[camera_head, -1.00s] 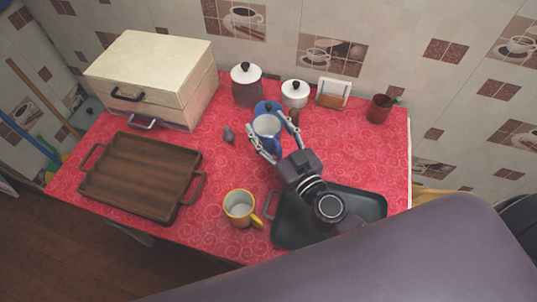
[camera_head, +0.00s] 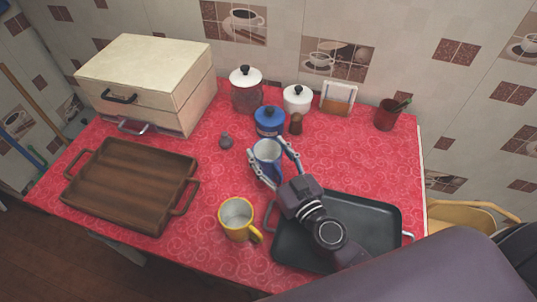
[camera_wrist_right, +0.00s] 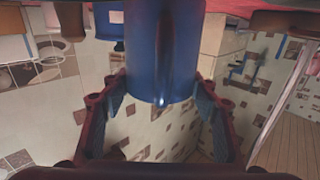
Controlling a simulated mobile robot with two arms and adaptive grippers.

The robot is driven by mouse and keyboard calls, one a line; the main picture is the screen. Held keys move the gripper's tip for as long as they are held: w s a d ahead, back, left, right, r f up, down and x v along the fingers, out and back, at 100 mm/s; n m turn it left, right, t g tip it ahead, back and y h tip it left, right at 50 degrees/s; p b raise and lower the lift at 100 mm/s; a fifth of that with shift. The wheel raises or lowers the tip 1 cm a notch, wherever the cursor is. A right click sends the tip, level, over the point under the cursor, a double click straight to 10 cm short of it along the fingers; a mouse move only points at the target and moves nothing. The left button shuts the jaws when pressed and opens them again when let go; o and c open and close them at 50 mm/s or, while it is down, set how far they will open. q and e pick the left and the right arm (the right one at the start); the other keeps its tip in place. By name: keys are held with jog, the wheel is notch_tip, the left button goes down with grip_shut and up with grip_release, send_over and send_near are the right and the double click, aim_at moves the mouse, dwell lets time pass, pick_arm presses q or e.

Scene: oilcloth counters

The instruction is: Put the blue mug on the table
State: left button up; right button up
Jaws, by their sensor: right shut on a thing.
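The blue mug (camera_head: 267,152) is between the fingers of my right gripper (camera_head: 271,163), over the middle of the table (camera_head: 330,165), which has a red patterned cloth. Its pale inside faces up in the head view. In the right wrist view the blue mug (camera_wrist_right: 163,50) fills the top middle, with its handle toward the camera and the right gripper's fingers (camera_wrist_right: 160,108) on both sides. I cannot tell whether the mug's base touches the cloth. My left gripper does not show.
A yellow mug (camera_head: 238,220) and a dark tray (camera_head: 310,245) stand at the front. A wooden tray (camera_head: 130,178) lies left, before a cream box (camera_head: 150,75).

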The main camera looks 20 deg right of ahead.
jog(key=shift+r, duration=0.1)
jog(key=shift+f+b, duration=0.45)
jog(key=shift+f, duration=0.1)
jog(key=o, duration=1.4)
jog(key=shift+s+f, duration=0.1)
jog(key=shift+f, duration=0.1)
